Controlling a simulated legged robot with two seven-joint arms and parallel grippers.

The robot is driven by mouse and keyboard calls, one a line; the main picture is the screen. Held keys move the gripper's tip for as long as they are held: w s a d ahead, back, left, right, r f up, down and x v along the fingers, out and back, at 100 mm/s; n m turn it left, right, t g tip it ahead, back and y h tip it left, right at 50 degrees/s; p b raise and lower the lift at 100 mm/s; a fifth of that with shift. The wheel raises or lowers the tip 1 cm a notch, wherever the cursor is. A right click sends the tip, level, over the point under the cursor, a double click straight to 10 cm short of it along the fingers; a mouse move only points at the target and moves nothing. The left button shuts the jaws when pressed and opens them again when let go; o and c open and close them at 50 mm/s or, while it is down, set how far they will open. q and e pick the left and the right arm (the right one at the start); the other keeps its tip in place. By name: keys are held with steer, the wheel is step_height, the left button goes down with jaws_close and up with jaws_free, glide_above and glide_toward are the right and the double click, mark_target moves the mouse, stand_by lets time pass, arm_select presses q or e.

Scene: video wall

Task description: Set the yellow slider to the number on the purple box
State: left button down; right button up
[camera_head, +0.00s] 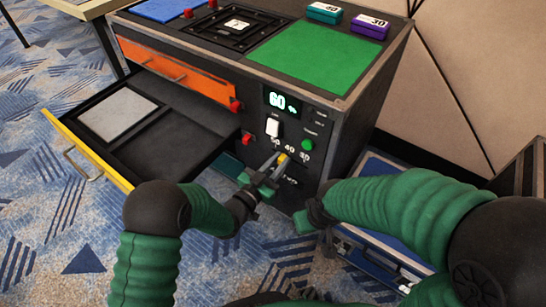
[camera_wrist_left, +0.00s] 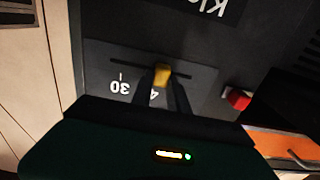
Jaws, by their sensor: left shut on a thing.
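The purple box (camera_head: 370,26) sits on the console top at the back right, and its white label appears to read 30. The yellow slider (camera_head: 283,158) is on the console front, below a scale marked 50, 40 and 30 from left to right. My left gripper (camera_head: 277,162) is shut on the slider. In the left wrist view its fingers (camera_wrist_left: 162,86) flank the yellow knob (camera_wrist_left: 162,74), close to the partly hidden 40; the 30 mark (camera_wrist_left: 120,87) is to the left. My right gripper (camera_head: 308,218) is low beside the console, its fingers unclear.
A teal box (camera_head: 324,13) is beside the purple one, behind a green panel (camera_head: 315,55). The display (camera_head: 282,102) reads 60. A white switch (camera_head: 273,127), a green button (camera_head: 307,144) and red knobs (camera_head: 246,138) are nearby. A yellow-fronted drawer (camera_head: 90,155) stands open at left.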

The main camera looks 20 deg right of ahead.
mark_target(305, 164)
arm_select(q)
steer(key=s+d, duration=0.2)
steer(key=s+d+p, duration=0.1)
steer(key=s, duration=0.2)
steer(key=shift+d, duration=0.4)
steer(key=shift+s, duration=0.1)
steer(key=shift+s+d+f, duration=0.1)
steer(key=shift+d, duration=0.1)
steer(key=c, duration=1.3)
jaws_free()
